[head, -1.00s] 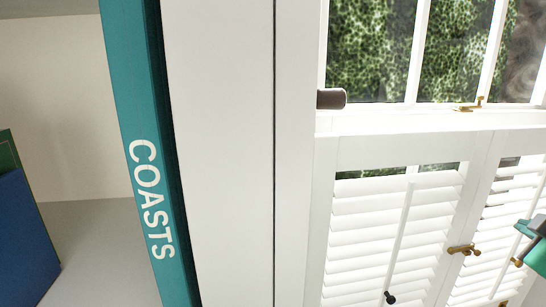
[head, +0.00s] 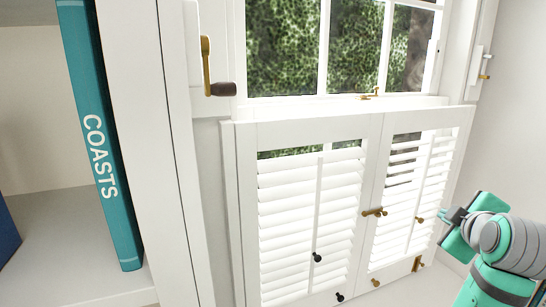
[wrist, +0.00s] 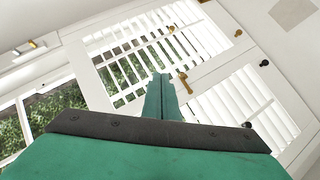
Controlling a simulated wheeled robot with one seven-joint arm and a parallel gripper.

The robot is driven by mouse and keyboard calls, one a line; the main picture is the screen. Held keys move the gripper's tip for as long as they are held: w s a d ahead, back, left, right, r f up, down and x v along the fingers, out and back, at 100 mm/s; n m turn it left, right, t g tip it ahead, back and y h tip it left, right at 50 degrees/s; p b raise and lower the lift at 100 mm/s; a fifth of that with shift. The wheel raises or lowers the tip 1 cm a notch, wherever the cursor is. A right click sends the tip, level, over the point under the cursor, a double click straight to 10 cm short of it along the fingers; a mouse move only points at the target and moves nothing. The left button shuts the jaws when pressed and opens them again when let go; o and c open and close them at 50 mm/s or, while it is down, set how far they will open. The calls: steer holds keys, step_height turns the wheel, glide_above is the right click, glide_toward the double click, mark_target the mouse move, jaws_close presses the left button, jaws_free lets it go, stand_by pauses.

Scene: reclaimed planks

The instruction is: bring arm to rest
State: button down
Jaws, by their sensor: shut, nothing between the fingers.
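My gripper (head: 446,215) is at the right of the head view, in front of the right shutter panel of the window. Its green fingers show in the wrist view (wrist: 162,98), closed together with nothing between them. In the wrist view the fingertips overlap the shutters near a brass catch (wrist: 184,83); I cannot tell the gap between them. My green and grey arm comes in from the lower right of the head view.
White louvred shutters (head: 300,225) with small knobs stand shut below a window (head: 345,50). A brass crank with a dark handle (head: 220,89) juts out at its left. A shelf (head: 60,240) holds a teal book marked COASTS (head: 100,150). The right wall (head: 515,120) is bare.

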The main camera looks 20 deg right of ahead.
steer(key=w+a+f+m, duration=0.1)
steer(key=w+a+f, duration=0.3)
steer(key=f, duration=0.3)
steer(key=w+a+f+t+y, duration=0.1)
steer(key=w+a+f, duration=0.25)
steer(key=f, duration=0.45)
steer(key=w+a+f+m, duration=0.1)
steer(key=w+a+f, duration=0.25)
steer(key=f, duration=0.35)
steer(key=s+a+f+m+t+y, duration=0.1)
steer(key=s+a+f, duration=0.1)
steer(key=a+f, duration=1.6)
steer(key=s+a+f+t+y, duration=0.1)
steer(key=s+a+f, duration=0.2)
steer(key=s+a, duration=0.45)
steer(key=s+a+f+t+y, duration=0.1)
steer(key=s+a+f+y, duration=0.2)
steer(key=a, duration=0.7)
steer(key=s+a+r+y, duration=0.1)
steer(key=s+a+r, duration=0.1)
steer(key=s+a, duration=0.4)
steer(key=s+a+r+m+t+y, duration=0.1)
steer(key=s+a+r, duration=0.2)
steer(key=s, duration=1.1)
steer(key=a, duration=0.3)
steer(key=shift+s+y, duration=0.2)
steer(key=shift+y, duration=0.1)
